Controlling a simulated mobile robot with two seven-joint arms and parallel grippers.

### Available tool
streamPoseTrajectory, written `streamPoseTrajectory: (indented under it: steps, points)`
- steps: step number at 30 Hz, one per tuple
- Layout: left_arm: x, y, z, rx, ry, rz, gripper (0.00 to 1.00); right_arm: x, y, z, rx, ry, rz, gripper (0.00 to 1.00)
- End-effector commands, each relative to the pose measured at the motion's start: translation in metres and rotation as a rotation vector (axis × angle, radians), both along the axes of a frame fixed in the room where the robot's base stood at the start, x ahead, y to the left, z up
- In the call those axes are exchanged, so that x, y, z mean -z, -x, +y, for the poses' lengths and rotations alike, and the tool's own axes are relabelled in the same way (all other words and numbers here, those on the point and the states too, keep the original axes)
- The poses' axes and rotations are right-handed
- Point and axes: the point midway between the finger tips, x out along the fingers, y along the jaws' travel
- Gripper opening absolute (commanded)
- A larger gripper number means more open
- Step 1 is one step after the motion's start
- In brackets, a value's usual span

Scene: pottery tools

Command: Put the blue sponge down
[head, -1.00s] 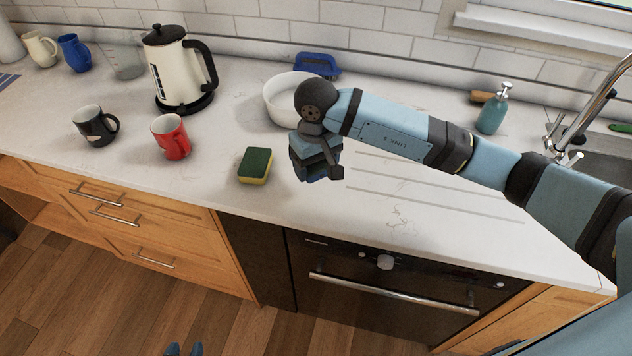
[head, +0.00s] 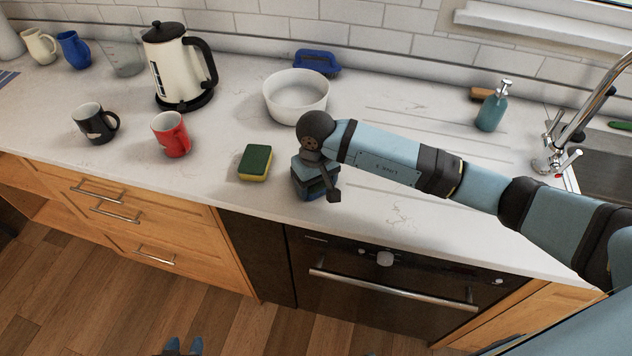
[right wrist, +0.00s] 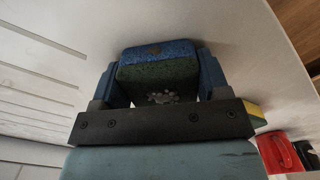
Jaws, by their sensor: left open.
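The blue sponge (right wrist: 160,52), with a dark green scouring side, is between the two fingers of my right gripper (right wrist: 158,82) in the right wrist view. In the head view my right gripper (head: 316,180) is low over the front part of the counter, right of a yellow-green sponge. It largely hides the blue sponge there. The fingers are shut on the blue sponge. I cannot tell whether it touches the counter. Only the fingertips of my left gripper (head: 184,346) show at the bottom edge of the head view, apart and empty, over the floor.
The yellow-green sponge (head: 256,162) lies left of my right gripper, with a red mug (head: 171,136) and black mug (head: 94,124) further left. A white bowl (head: 295,98) stands behind. The counter (head: 400,216) is clear to the right, up to its front edge.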

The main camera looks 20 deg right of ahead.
Motion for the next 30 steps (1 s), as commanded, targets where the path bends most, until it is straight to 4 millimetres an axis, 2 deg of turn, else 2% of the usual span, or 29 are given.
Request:
streamPoseTrajectory:
  steps: [1, 3, 11, 16, 30]
  points:
    - [0.001, 0.000, 0.000, 0.000, 0.000, 0.001, 0.43, 0.000, 0.000, 0.000, 0.000, 0.000, 0.000, 0.80]
    - [0.001, 0.000, 0.000, 0.000, -0.001, 0.003, 0.43, 0.000, 0.000, 0.000, 0.000, 0.000, 0.000, 0.94]
    - [0.001, 0.001, 0.000, 0.001, -0.001, 0.004, 0.43, -0.001, 0.000, 0.000, 0.000, 0.000, 0.001, 0.94]
    - [0.000, 0.001, 0.000, 0.001, -0.001, 0.005, 0.43, -0.011, -0.001, 0.000, 0.000, 0.000, -0.003, 0.94]
    - [0.015, 0.001, 0.000, 0.001, -0.001, 0.004, 0.43, -0.104, -0.001, 0.000, 0.000, -0.001, -0.003, 0.94]
